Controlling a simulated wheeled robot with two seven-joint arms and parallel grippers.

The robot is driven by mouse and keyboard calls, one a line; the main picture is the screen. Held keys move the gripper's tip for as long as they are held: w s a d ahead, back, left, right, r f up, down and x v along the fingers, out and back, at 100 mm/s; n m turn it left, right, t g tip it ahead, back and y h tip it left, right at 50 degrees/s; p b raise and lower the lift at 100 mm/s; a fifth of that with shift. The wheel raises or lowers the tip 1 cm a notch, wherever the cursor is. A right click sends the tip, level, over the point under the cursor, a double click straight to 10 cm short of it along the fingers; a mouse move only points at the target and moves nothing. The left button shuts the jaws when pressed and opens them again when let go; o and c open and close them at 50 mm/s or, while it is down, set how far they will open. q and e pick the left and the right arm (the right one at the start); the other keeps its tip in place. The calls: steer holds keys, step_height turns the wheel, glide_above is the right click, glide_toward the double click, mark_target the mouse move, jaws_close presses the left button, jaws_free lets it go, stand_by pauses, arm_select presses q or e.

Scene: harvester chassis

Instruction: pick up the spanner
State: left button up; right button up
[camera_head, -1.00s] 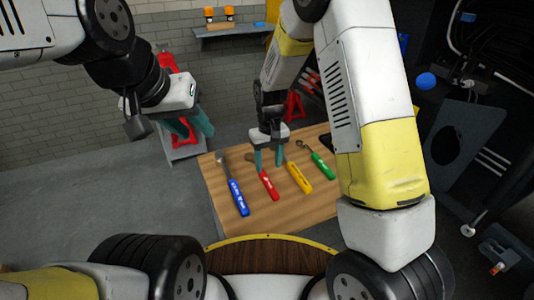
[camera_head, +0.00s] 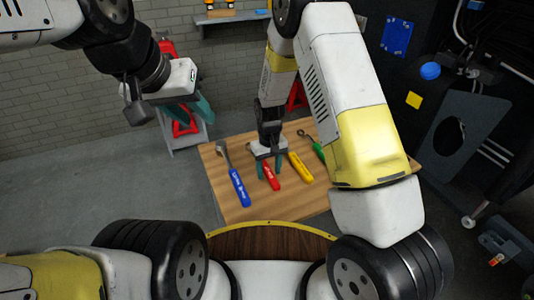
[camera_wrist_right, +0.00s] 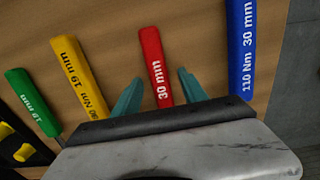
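Several tools with coloured handles lie on the wooden table. The red-handled spanner (camera_head: 271,180), marked 30 mm, is under my right gripper (camera_head: 269,169). In the right wrist view, the red handle (camera_wrist_right: 157,67) lies between the two teal fingers of that open gripper (camera_wrist_right: 160,76), with gaps on both sides. The red tool's head is hidden. A blue-handled tool (camera_head: 239,188), marked 110 Nm 30 mm, lies to the left. A yellow-handled one (camera_head: 300,167) and a green-handled one (camera_head: 319,151) lie to the right. My left gripper (camera_head: 198,116) is open and empty, away from the table.
The wooden table top (camera_head: 290,200) is clear in front of the tools. A red and grey stand (camera_head: 184,136) is behind my left gripper. A wall shelf (camera_head: 231,17) is at the back. Dark machinery (camera_head: 455,125) stands at the right.

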jaws_close()
stand_by(1.3)
